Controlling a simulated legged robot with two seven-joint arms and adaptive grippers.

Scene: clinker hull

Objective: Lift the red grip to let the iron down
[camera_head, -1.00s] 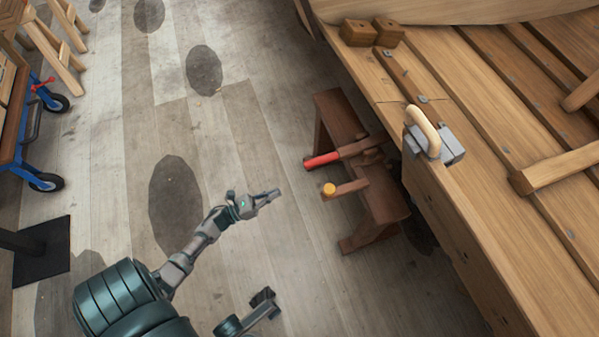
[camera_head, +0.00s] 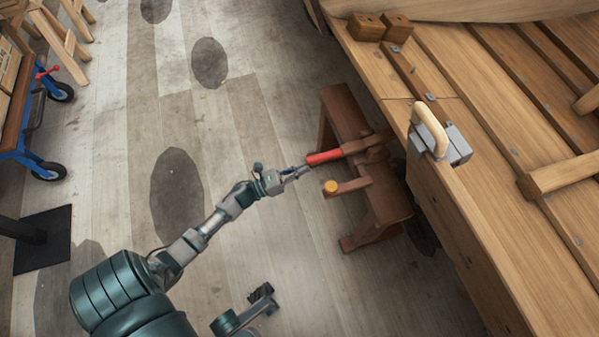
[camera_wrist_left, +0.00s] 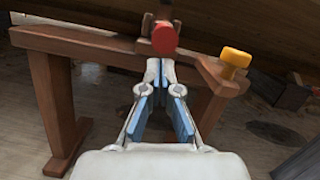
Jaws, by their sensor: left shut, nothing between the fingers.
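The red grip (camera_head: 324,157) is the end of a brown wooden lever on a low wooden stand (camera_head: 352,118). It points left toward my left gripper (camera_head: 298,172). My left gripper is shut and empty, its tips just short of the grip's end. In the left wrist view the red grip (camera_wrist_left: 165,39) shows end-on, right above the fingertips (camera_wrist_left: 160,66). I cannot tell whether they touch. A grey metal block with a pale handle (camera_head: 452,150) sits on the plank edge; I cannot tell if it is the iron. What looks like my right gripper (camera_head: 262,292) shows low in the head view.
A yellow-orange knob (camera_head: 330,187) on a short wooden arm stands close below the red grip; it also shows in the left wrist view (camera_wrist_left: 236,57). The planked hull (camera_head: 480,200) fills the right side. A blue cart (camera_head: 35,130) stands at far left. The floor between is clear.

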